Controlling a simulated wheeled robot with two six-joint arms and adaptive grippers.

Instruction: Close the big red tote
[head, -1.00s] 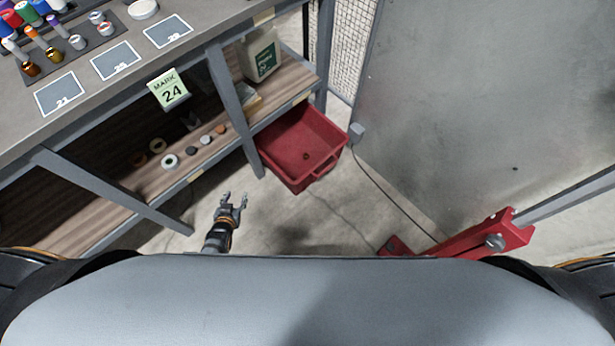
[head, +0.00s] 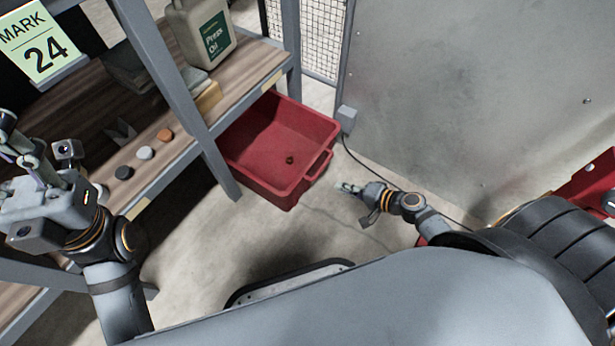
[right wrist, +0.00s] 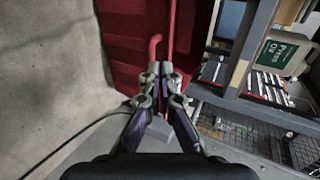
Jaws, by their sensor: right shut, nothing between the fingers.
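The big red tote (head: 245,160) sits open-topped, low by the floor, at the end of the shelf unit, with its far left part under the lower shelf. A small dark reddish item (head: 290,159) lies inside. A bar handle (head: 318,166) is on its right side. My right gripper (head: 347,187) is shut and empty, just to the right of the handle. In the right wrist view the shut fingertips (right wrist: 161,78) overlap the lower end of the red handle (right wrist: 154,47); contact is unclear. My left gripper (head: 18,140) is at the left edge by the shelf, its fingers apart.
The shelf unit (head: 255,75) carries a Press Oil jug (head: 203,32) and small round items. Its grey leg (head: 215,165) stands beside the tote. A metal panel (head: 470,90) and a dark cable (head: 375,165) lie to the right. Bare floor (head: 235,245) is in front.

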